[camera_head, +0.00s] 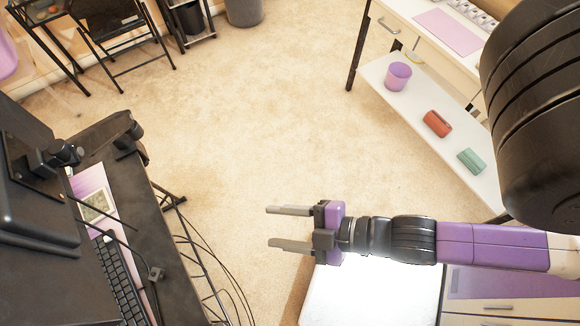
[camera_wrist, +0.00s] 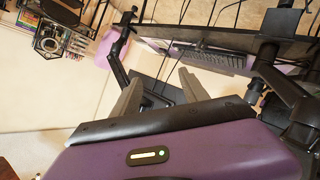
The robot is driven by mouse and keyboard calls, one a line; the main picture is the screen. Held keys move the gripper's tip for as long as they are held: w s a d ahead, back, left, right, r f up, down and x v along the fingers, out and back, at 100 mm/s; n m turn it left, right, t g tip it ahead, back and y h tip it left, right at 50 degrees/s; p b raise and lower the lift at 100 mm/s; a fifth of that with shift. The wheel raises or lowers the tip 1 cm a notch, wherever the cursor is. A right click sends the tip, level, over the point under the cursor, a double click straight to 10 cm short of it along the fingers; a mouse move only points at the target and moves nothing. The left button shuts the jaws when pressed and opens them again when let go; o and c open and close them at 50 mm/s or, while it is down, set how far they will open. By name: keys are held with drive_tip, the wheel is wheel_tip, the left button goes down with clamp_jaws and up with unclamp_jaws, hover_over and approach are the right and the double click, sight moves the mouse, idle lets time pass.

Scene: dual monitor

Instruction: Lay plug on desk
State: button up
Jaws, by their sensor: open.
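The dark desk (camera_head: 150,215) stands at the left in the head view. A small grey plug (camera_head: 156,274) on a thin dark cable shows near its right edge, beside the keyboard. I cannot tell whether it rests on the desk or hangs over it. My gripper (camera_head: 270,227) is open and empty, with its fingers pointing left toward the desk. It is to the right of the plug and apart from it, over the floor. In the wrist view the open fingers (camera_wrist: 160,76) have nothing between them, and the desk edge shows beyond. I cannot make out the plug there.
A keyboard (camera_head: 118,280) and a small pad with keys (camera_head: 96,205) lie on the desk near dark monitor parts. Loose cables (camera_head: 205,265) hang beside the desk. A white shelf unit (camera_head: 400,110) stands at the right. The carpet between is clear.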

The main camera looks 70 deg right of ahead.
drive_tip(key=s+d+r+m+t+h, duration=0.1)
drive_tip(key=s+d+r+m, duration=0.2)
drive_tip(key=r+m, duration=0.5)
drive_tip(key=shift+s+r+m+t+h, duration=0.2)
drive_tip(key=shift+s+m+t+h, duration=0.1)
drive_tip(key=shift+s+m+h, duration=0.15)
drive_tip(key=shift+f, duration=0.1)
wheel_tip(320, 180, down, 2)
drive_tip(key=shift+f+b, duration=0.1)
drive_tip(key=shift+b, duration=1.05)
